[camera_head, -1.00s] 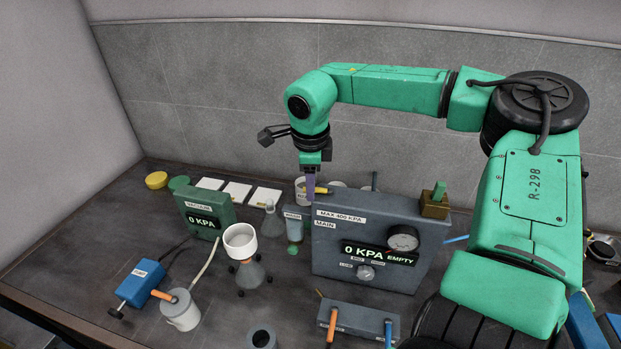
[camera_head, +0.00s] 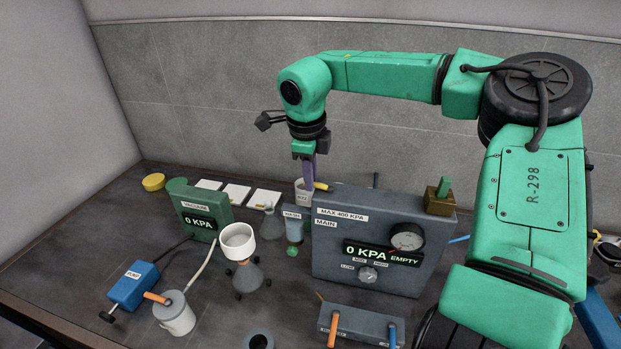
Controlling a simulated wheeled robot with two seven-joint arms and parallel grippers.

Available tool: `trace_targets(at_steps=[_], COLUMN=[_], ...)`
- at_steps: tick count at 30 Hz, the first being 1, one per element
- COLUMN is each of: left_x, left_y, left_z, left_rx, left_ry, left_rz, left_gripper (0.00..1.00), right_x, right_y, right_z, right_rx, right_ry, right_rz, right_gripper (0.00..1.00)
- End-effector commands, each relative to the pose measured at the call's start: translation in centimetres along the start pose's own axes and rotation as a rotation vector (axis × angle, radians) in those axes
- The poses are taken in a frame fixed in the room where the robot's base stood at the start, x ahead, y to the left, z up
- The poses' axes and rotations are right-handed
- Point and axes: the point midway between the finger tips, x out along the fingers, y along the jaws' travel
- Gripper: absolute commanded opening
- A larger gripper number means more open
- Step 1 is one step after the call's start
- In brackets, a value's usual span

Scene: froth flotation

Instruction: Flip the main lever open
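The blue-grey control box labelled MAIN (camera_head: 330,250) stands in the middle of the bench. A small yellow-orange lever handle (camera_head: 322,186) shows at its top left edge; its base is hidden. My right gripper (camera_head: 308,180) points down at that corner, its purple-grey fingers just left of the handle. I cannot tell whether they touch it, and the side-on view hides the gap between the fingers. The box display reads 0 KPA EMPTY (camera_head: 382,254). My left gripper is out of view.
A green VACUUM box (camera_head: 203,213), a white funnel on a flask (camera_head: 238,241) and a small HASH-labelled beaker (camera_head: 293,228) stand left of the box. A valve block (camera_head: 360,328) with orange and blue handles lies in front. A brass block (camera_head: 440,203) sits on the box's right top.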

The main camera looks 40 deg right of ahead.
Motion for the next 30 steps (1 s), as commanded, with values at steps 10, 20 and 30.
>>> trace_targets(at_steps=[10, 20, 30], left_x=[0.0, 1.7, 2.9], left_y=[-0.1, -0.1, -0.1], left_z=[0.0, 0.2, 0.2], left_rx=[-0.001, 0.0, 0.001], left_ry=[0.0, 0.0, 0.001], left_rz=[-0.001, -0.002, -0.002], left_gripper=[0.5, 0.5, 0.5], right_x=[0.0, -4.1, -13.2], right_y=[0.0, -0.1, -0.1], right_z=[0.0, 0.1, 0.1], right_rx=[-0.001, 0.001, 0.001], right_ry=[0.0, -0.003, -0.001], right_rz=[0.0, -0.007, -0.004], right_gripper=[0.47, 0.47, 0.47])
